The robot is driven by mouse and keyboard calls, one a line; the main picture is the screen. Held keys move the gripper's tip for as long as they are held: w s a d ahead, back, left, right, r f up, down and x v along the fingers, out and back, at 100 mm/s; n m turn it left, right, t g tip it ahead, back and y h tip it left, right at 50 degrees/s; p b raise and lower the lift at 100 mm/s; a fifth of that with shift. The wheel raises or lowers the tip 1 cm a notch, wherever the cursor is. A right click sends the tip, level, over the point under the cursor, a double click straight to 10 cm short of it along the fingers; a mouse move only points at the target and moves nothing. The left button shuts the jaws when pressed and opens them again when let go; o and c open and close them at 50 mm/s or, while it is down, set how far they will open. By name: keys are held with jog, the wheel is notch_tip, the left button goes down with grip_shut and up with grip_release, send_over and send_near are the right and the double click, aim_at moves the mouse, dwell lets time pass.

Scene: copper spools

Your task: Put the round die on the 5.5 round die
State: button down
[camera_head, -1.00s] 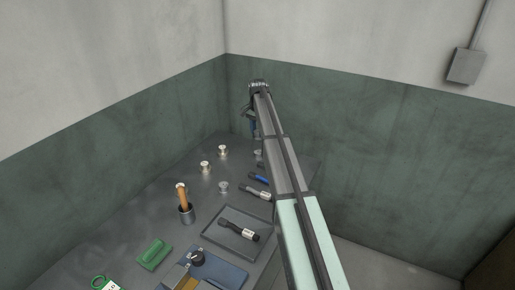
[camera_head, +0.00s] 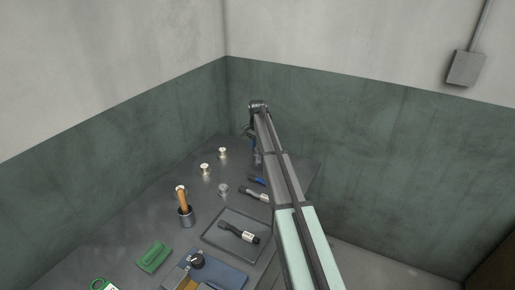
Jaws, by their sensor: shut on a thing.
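My gripper (camera_head: 249,136) hangs from the arm's end over the far part of the grey table. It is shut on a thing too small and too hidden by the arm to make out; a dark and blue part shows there. Small spool-shaped metal pieces stand upright on the table: one at the back (camera_head: 222,154), one to its lower left (camera_head: 205,169) and a greyer one nearer (camera_head: 223,190). All are left of my gripper and apart from it. I cannot read any size marks, so I cannot tell which is the 5.5 round die.
A dark tray (camera_head: 211,237) holds a black tool with a white band (camera_head: 238,232). Two similar tools, one blue-marked (camera_head: 257,180) and one grey (camera_head: 254,194), lie beside my arm.

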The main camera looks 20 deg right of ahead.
aim_at(257, 149)
jog(key=shift+f, duration=0.1)
jog(key=c, duration=0.6)
grip_release()
notch_tip(257, 149, up, 12)
jog(key=shift+r, duration=0.15)
